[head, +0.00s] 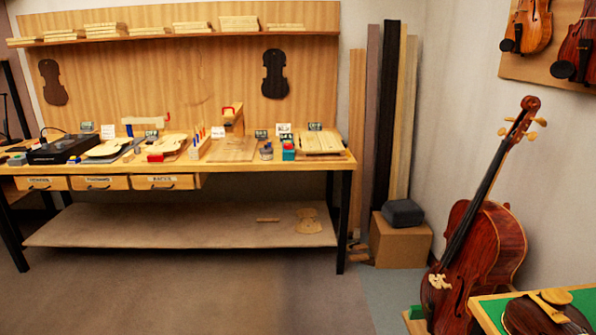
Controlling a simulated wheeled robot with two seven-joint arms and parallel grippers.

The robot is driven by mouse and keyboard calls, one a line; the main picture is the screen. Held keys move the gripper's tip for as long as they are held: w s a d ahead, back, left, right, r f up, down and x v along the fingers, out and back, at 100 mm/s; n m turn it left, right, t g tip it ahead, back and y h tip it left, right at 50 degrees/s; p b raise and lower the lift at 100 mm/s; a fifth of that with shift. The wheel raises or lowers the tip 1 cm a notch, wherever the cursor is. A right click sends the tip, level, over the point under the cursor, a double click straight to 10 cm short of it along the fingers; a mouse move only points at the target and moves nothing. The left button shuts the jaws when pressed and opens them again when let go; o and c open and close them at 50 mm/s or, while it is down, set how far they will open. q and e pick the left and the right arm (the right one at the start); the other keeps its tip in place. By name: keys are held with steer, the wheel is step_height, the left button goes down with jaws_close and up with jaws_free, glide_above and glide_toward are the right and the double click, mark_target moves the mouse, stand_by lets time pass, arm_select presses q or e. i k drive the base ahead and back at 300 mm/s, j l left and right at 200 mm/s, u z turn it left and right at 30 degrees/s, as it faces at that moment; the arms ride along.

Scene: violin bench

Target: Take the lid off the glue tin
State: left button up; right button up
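A small round container (266,152) stands on the right half of the workbench top and may be the glue tin. It is too small in the head view to tell whether a lid is on it. A teal and red block-like item (288,153) stands just to its right. Neither of my grippers is in view.
The workbench (222,167) stands across the room against a wooden back panel. Violin parts and tools cover its top; drawers and a low shelf (180,226) lie below. Open floor (190,290) lies in front. A cello (480,240) and green-topped table (580,300) stand at right.

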mark_target(266, 148)
steer(key=i, duration=1)
steer(key=i+l+u, duration=0.15)
steer(key=i, duration=0.85)
